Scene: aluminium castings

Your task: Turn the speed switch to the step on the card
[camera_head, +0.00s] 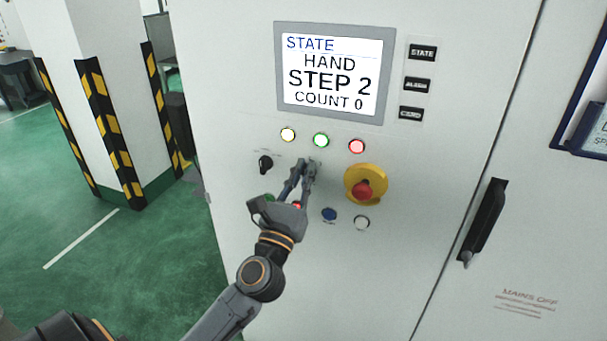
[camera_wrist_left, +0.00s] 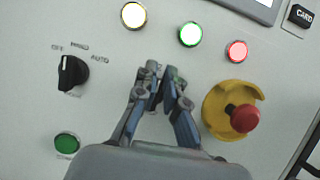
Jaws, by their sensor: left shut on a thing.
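My left gripper (camera_head: 306,168) is at the cabinet's control panel, between the black selector switch and the yellow-ringed red button. In the left wrist view its fingertips (camera_wrist_left: 161,92) are close together, shut on a small knob that they mostly hide; I take this to be the speed switch. Its pointer and step marks cannot be read. The screen (camera_head: 332,72) reads STATE, HAND, STEP 2, COUNT 0. A card (camera_head: 599,132) in a dark blue holder is cut off at the right edge, and its step cannot be read. My right gripper is not in view.
The black selector switch (camera_wrist_left: 72,72) has OFF, HAND and AUTO marks. The red emergency button (camera_head: 362,190) is close to the right of my gripper. Yellow, green and red lamps are lit above. Blue (camera_head: 329,214) and white (camera_head: 361,222) buttons sit below. A black door handle (camera_head: 484,222) juts out at right.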

